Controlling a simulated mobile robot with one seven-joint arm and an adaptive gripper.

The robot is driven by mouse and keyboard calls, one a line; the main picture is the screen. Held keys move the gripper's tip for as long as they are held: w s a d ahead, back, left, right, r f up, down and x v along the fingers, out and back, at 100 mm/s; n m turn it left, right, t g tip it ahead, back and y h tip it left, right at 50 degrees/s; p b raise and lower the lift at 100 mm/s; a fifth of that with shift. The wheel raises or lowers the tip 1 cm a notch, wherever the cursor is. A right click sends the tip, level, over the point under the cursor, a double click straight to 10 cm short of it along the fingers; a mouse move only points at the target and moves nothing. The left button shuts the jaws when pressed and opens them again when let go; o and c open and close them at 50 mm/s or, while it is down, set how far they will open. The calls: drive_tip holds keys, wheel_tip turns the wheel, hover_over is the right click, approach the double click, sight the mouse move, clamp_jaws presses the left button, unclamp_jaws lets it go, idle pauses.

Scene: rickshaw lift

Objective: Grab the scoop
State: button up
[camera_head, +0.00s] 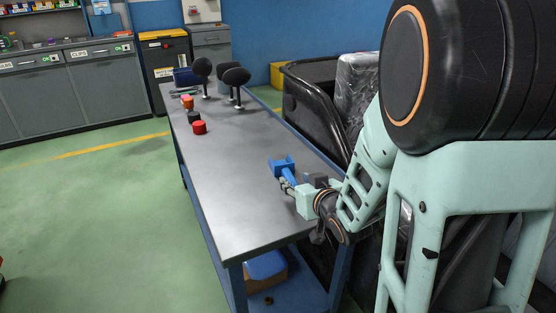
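A small blue piece (282,166), with a wide notched end and a narrow handle-like part, is at the near right of the grey table (225,185). It may be the scoop, but its shape is too small to be sure. My gripper (289,186) comes in from the right, low over the table's right edge. Its tip is right by the near end of the blue piece. The fingers are small and partly overlapped, so I cannot tell whether they grip it.
Red (199,127) and orange (187,102) pieces stand at the table's far left. Round black heads on thin stems (236,77) rise at the far end. A large black bin (311,100) stands along the right side. The table's middle is clear.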

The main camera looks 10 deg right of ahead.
sight(289, 174)
drive_tip(key=x, duration=0.3)
drive_tip(key=shift+f+b, duration=0.1)
drive_tip(key=shift+b, duration=0.2)
drive_tip(key=shift+b+x, duration=0.5)
drive_tip(key=shift+x, duration=2.2)
drive_tip(key=shift+d, duration=0.2)
clamp_jaws()
